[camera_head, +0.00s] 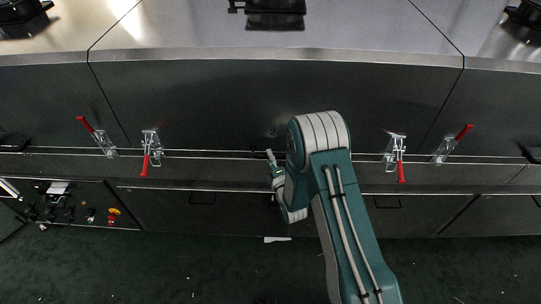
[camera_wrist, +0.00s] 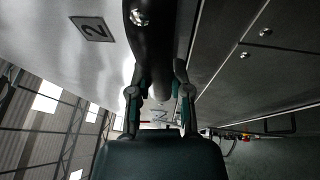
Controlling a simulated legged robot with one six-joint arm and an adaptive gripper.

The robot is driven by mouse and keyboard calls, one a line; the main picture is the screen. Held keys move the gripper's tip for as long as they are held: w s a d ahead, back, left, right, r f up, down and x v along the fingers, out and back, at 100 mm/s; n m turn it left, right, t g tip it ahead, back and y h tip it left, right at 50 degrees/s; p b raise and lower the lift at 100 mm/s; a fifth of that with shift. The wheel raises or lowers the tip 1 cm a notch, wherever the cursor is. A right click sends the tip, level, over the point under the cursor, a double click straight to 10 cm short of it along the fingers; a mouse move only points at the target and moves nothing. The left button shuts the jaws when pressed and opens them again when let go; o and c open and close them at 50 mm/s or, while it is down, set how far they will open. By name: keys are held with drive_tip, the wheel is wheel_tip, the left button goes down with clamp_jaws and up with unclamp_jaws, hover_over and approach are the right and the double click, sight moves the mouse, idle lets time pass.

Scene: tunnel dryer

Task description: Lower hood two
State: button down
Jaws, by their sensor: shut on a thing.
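Hood two shows in the wrist view as a pale metal surface (camera_wrist: 60,70) with a dark plate bearing the number 2 (camera_wrist: 92,29). A thick black handle (camera_wrist: 150,45) with a shiny bolt runs along it. My gripper (camera_wrist: 157,80) is shut on this handle, with one finger on each side. In the head view my arm reaches up to the middle section of the dryer, whose dark front panel (camera_head: 200,100) lies below a pale top. My gripper is mostly hidden behind my wrist there. I cannot tell how far the hood stands open.
Toggle clamps with red levers stand beside the panel seams, at left (camera_head: 151,150) and right (camera_head: 395,155). A control panel with buttons (camera_head: 70,203) is at lower left. Adjoining sections lie on both sides. The dark green floor (camera_head: 150,270) is clear but for small scraps.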

drive_tip(key=shift+s+d+f, duration=0.1)
drive_tip(key=shift+s+f, duration=0.1)
drive_tip(key=shift+f, duration=0.55)
drive_tip(key=c, duration=0.8)
unclamp_jaws()
drive_tip(key=shift+o, duration=1)
drive_tip(key=shift+f+g, duration=0.15)
drive_tip(key=shift+g, duration=0.15)
drive_tip(key=shift+w, duration=0.1)
drive_tip(key=v, duration=1.1)
drive_tip(key=shift+s, duration=0.4)
